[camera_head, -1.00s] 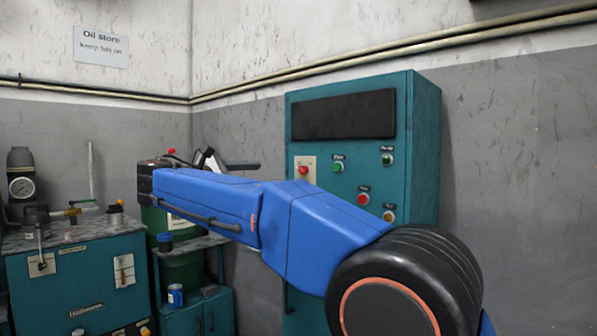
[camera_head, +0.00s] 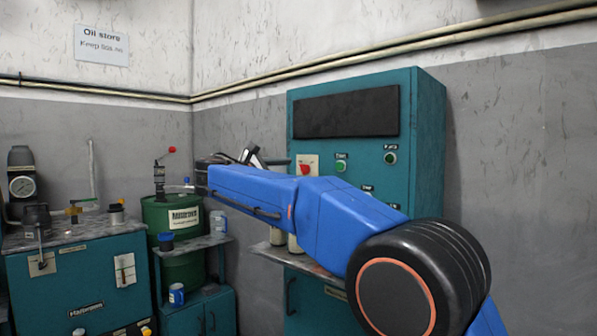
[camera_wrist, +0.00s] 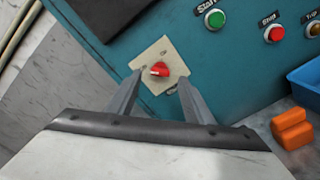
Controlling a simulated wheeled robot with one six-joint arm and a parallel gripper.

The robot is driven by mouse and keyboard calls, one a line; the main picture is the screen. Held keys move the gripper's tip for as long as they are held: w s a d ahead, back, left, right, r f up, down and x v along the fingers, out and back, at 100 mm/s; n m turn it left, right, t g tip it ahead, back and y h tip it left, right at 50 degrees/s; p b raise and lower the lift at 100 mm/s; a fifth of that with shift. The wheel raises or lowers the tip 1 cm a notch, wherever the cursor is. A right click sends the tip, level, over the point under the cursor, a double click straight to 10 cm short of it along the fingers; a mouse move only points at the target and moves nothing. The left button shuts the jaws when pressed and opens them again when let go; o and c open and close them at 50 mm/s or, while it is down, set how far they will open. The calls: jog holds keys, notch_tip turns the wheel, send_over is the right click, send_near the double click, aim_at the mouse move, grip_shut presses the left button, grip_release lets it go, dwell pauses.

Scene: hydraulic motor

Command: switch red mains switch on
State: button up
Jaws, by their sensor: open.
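The red mains switch (camera_head: 305,169) is a red rotary knob on a cream plate on the front of the teal control cabinet (camera_head: 428,140). In the wrist view the red knob (camera_wrist: 159,69) sits on its cream plate (camera_wrist: 150,52), between and beyond the two fingers. My gripper (camera_wrist: 152,88) is open and empty, with one finger on each side of the knob in the picture. Whether the fingertips touch the plate I cannot tell. In the head view my gripper (camera_head: 250,158) is partly hidden behind my blue arm, just left of the switch plate.
A green start button (camera_wrist: 214,18) and a red stop button (camera_wrist: 273,33) are right of the switch. A blue bin (camera_wrist: 306,80) and an orange object (camera_wrist: 291,128) are at the right. A green drum (camera_head: 172,215) stands left of the arm.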

aim_at(301, 170)
jog(key=shift+x, duration=2.2)
jog(key=c, duration=1)
